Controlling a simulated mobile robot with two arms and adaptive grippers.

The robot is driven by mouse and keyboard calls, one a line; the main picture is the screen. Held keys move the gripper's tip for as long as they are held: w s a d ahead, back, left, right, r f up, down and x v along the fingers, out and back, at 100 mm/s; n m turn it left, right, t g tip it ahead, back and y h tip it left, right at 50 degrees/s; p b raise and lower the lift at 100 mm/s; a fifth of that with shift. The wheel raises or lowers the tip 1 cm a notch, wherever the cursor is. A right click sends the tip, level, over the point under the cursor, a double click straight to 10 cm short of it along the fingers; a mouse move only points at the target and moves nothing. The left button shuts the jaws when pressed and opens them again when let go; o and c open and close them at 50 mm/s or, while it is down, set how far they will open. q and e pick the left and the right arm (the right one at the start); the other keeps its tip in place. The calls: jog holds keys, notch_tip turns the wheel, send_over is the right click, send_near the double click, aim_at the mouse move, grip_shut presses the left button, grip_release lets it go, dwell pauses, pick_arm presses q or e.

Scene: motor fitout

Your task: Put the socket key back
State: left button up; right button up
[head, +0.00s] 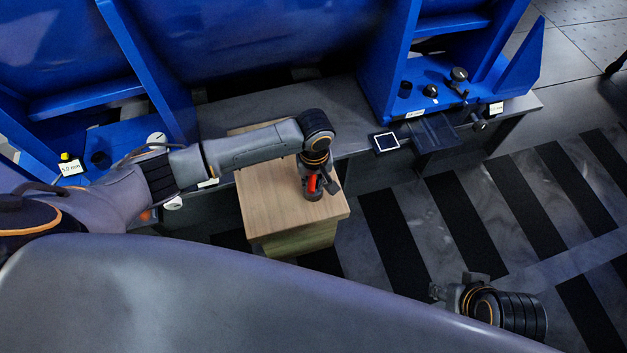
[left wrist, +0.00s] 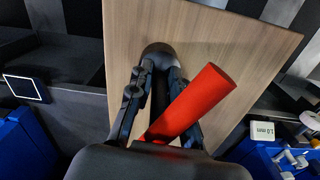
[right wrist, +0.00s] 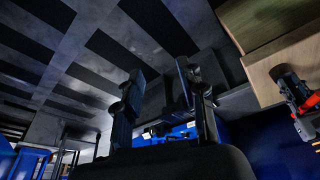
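The socket key (head: 312,184) has a red handle and a dark metal end. It is at the wooden block top (head: 270,205) in the head view. In the left wrist view its red handle (left wrist: 195,100) leans to the right, and its dark round end is over the wood. My left gripper (head: 314,180) points down at it. Its fingers (left wrist: 160,72) are close on both sides of the dark part, shut on it. I cannot tell whether the key touches the wood. My right gripper (right wrist: 160,75) is open and empty, away from the block; it is low right in the head view (head: 455,290).
A grey bench ledge (head: 350,110) runs behind the block, below blue machine housings (head: 270,35). A small framed panel (head: 385,142) and a dark tray (head: 433,133) are on its right. Knobs (head: 459,75) and size labels (head: 72,168) sit on the blue brackets. Striped floor lies open to the right.

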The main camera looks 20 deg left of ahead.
pick_arm(q)
jog(key=shift+o, duration=0.9)
jog(key=shift+r, duration=0.15)
notch_tip(320, 180, up, 4)
jog(key=shift+r+p, duration=0.25)
jog(key=shift+p, duration=0.65)
notch_tip(320, 180, up, 6)
jog(key=shift+r+p, duration=0.25)
jog(key=shift+p, duration=0.8)
jog(key=shift+r, duration=0.5)
pick_arm(e)
jog(key=x, duration=0.7)
jog(key=shift+s+f+g, duration=0.25)
jog(key=shift+g, duration=0.05)
jog(key=shift+a, duration=0.15)
